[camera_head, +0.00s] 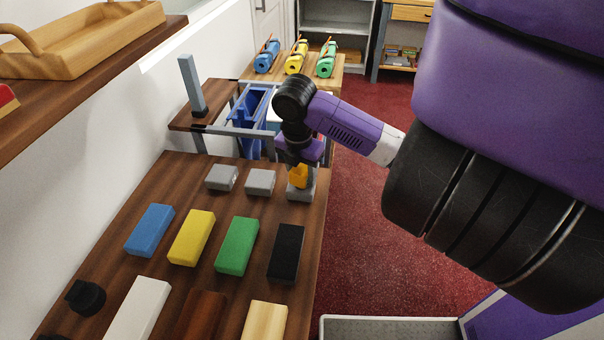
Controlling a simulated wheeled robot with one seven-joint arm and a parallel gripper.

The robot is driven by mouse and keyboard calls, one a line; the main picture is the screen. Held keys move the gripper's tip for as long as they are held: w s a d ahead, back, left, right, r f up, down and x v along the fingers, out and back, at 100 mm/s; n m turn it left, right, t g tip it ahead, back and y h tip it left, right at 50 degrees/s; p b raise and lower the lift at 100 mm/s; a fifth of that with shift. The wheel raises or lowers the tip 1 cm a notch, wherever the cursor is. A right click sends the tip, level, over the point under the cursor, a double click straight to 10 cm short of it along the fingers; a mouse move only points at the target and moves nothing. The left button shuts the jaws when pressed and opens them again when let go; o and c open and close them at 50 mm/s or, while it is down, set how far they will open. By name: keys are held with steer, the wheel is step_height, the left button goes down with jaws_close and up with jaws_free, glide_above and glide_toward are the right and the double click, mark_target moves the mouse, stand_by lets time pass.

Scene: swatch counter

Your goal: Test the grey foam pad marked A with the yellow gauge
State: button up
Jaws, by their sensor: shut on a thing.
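Two more grey pads, the middle one (260,183) and the left one (221,178), lie to the left in the same row. No letter is readable on any pad.
Blue (149,230), yellow (191,237), green (237,246) and black (286,253) blocks lie nearer on the counter (110,248). White, brown and pale wood pieces are at the front. A metal frame with a blue item (250,120) stands behind. Red floor (360,240) is right.

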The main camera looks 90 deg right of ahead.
stand_by(0.4)
steer(key=shift+r+p, duration=2.35)
steer(key=shift+r, duration=1.15)
